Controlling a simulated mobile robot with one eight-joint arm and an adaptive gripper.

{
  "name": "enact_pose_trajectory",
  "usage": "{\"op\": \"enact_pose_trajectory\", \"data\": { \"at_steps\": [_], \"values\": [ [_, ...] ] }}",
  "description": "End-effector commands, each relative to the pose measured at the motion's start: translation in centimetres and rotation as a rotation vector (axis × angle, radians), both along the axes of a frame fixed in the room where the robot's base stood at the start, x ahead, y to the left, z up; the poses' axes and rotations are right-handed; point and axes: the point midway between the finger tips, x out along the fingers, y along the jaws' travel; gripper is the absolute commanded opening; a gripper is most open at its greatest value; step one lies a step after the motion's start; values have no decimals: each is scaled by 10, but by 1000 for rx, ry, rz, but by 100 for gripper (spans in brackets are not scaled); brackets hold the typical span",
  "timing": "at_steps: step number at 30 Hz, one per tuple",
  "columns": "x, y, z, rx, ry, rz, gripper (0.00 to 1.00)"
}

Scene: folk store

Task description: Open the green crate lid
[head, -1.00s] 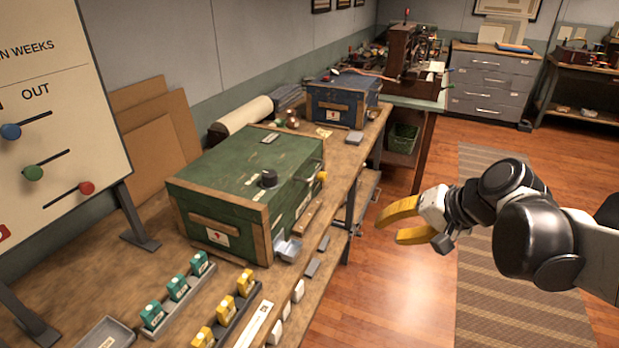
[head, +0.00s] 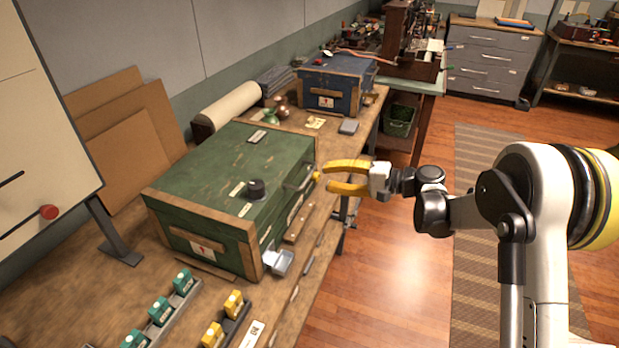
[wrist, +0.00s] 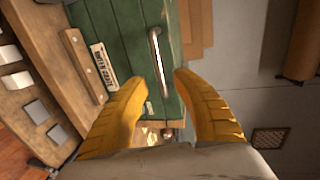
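The green crate (head: 225,170), with wooden edge strips, stands on the workbench with its lid closed. A dark round knob (head: 256,188) sits on its top. A metal bar handle (head: 300,180) is on the crate's right side; it also shows in the wrist view (wrist: 157,58), ahead of the fingertips. My gripper (head: 322,178) has yellow fingers and is open, just right of the crate at about handle height. In the wrist view the fingers (wrist: 160,80) are apart with nothing between them, and the handle lies beyond them, not clearly touched.
A blue crate (head: 338,85) stands farther back on the bench. A small metal tray (head: 279,262) is at the green crate's front corner. Teal and yellow blocks sit in holders in front. A board on a stand (head: 40,130) is at left.

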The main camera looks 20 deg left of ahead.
Motion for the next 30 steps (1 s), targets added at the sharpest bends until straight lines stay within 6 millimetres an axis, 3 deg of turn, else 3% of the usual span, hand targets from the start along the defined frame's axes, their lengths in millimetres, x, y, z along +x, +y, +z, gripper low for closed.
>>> {"op": "enact_pose_trajectory", "data": {
  "at_steps": [3,9,21,22,25,30],
  "values": [
    [1,25,-8,-1,1,3,33],
    [3,53,-13,-2,1,2,33],
    [5,62,-13,-2,0,-1,33],
    [5,62,-13,-2,0,-1,29],
    [5,62,-13,-2,0,-1,0],
    [5,62,-13,-2,0,-1,0]
  ]
}}
